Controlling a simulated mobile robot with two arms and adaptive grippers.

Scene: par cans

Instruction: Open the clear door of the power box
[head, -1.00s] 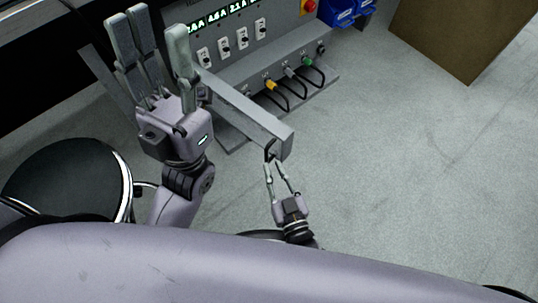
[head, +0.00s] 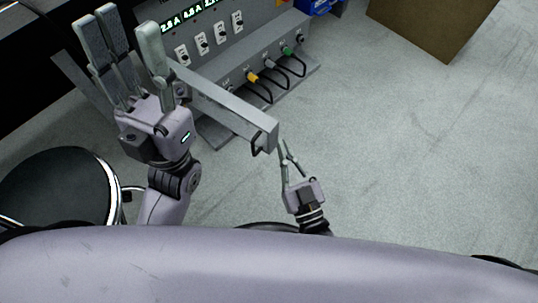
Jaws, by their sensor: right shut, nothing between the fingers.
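The power box (head: 210,62) is a grey panel with green lit readouts and a row of switches, at the top. A grey frame bar (head: 225,105), which looks like the door's edge, juts out from the box towards me. The clear pane cannot be made out. A dark handle (head: 258,142) sits at the bar's near end. My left gripper (head: 126,30) is open, fingers up, left of the bar and in front of the box. My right gripper (head: 284,146) is shut and empty, just right of the handle and apart from it.
Yellow, grey and green plugs (head: 252,77) with black cables sit on the box's lower ledge. A round black stool (head: 60,185) stands at the left. A brown board or box (head: 430,25) and a blue bin (head: 322,6) are at the top. The floor at the right is clear.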

